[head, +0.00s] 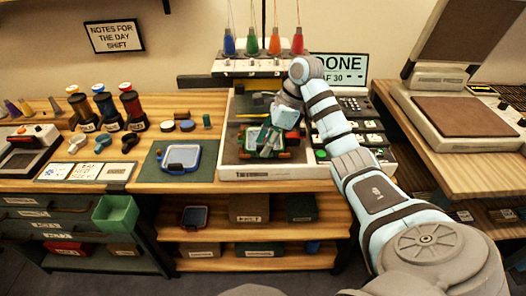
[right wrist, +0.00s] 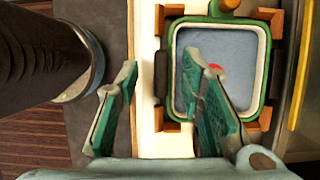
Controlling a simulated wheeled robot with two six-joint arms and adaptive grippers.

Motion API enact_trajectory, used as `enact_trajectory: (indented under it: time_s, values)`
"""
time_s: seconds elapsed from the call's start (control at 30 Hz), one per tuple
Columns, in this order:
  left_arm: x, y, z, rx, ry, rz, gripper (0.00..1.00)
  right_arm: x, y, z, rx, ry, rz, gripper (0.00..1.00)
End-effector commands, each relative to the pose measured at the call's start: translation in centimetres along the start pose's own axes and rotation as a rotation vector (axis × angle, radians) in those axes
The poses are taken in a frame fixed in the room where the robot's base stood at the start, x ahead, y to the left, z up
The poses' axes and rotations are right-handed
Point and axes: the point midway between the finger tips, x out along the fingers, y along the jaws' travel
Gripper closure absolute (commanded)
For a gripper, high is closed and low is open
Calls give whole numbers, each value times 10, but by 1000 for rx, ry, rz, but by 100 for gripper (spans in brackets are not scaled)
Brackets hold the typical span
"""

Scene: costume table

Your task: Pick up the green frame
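The green frame (right wrist: 176,38) is a rounded hoop around a pale blue-grey panel with a small red mark. It sits between orange-brown corner blocks in the machine's bed. In the head view the green frame (head: 247,144) is partly hidden by my right gripper (head: 270,137). In the right wrist view my right gripper (right wrist: 160,85) is open and empty, with green finger pads. One finger shows left of the frame's left side, the other over its panel. Whether they touch the frame, I cannot tell. My left gripper is not in view.
The white machine (head: 270,173) has coloured thread spools above it. A blue frame (head: 183,158) lies on a dark green mat (head: 152,176) to the left. Bottles (head: 132,110) stand farther left. A heat press (head: 455,120) is on the right table.

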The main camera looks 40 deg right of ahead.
Motion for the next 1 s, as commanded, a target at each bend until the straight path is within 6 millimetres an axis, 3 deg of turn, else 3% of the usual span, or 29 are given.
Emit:
enact_trajectory:
  time_s: [0.23, 0.47, 0.8, 1.0]
  values:
    - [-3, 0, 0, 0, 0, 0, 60, 4, -1, 1, -1, 0, -4, 65]
    - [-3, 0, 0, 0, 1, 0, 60, 4, 0, 1, 0, -1, -4, 100]
    - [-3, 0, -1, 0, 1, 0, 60, 2, -1, 2, 0, -1, -4, 100]
    - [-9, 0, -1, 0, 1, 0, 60, -17, -1, 10, -1, -2, -5, 100]
